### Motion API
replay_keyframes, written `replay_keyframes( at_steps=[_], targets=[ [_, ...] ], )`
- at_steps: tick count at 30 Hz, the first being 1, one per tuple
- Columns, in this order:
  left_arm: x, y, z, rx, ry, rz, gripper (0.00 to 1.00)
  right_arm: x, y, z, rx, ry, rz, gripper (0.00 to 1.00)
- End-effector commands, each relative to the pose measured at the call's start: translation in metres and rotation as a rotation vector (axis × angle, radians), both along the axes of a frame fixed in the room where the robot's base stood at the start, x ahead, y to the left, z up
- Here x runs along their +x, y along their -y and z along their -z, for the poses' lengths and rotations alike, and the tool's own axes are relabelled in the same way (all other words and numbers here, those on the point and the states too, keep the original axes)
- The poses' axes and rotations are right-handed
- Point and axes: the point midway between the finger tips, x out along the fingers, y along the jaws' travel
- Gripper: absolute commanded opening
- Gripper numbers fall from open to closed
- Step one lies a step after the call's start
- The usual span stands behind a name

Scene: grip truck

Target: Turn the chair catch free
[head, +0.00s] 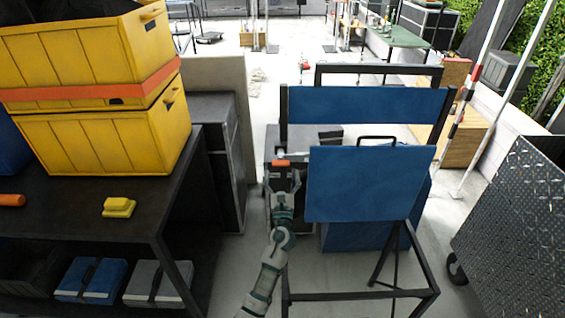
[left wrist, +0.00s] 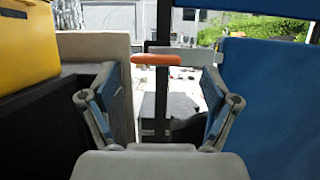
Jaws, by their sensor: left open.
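The blue folding chair (head: 370,104) stands ahead of me, with a dark frame, a blue back panel and its seat panel (head: 368,184) tilted up. The chair catch has an orange handle (head: 282,163) and a pale metal part, on the left side of the frame. In the left wrist view the orange handle (left wrist: 157,59) lies level, and a grey plate (left wrist: 198,57) runs from it toward the blue panel. My left gripper (head: 282,178) is open just below the catch. In the left wrist view its fingers (left wrist: 168,88) are spread with nothing between them. My right gripper is not in view.
At left, a dark bench (head: 75,208) bears yellow crates (head: 105,145), a yellow block (head: 118,207) and an orange item. A dark cabinet (head: 217,150) stands beyond it. At right are a striped pole (head: 465,95) and a dark tread-plate cart (head: 515,220).

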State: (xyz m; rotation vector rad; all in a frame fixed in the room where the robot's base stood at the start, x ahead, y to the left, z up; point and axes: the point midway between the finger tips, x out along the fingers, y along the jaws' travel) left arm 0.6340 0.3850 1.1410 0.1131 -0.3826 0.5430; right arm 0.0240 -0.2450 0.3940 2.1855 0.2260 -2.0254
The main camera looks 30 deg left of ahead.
Motion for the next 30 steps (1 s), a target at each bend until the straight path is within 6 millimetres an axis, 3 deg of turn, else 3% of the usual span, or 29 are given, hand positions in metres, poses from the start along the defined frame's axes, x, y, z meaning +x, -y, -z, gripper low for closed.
replay_keyframes(
  at_steps=[3,9,20,30],
  targets=[
    [0.018,-0.012,-0.009,-0.002,0.001,0.000,0.88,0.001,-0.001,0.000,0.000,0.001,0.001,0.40],
    [0.036,-0.022,-0.016,-0.002,0.000,-0.001,0.88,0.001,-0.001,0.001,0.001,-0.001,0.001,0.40],
    [0.039,-0.023,-0.019,0.000,0.000,0.001,0.85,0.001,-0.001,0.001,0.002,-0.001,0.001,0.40],
    [0.039,-0.023,-0.018,-0.001,0.000,0.003,0.00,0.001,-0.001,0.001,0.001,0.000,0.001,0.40]
  ],
)
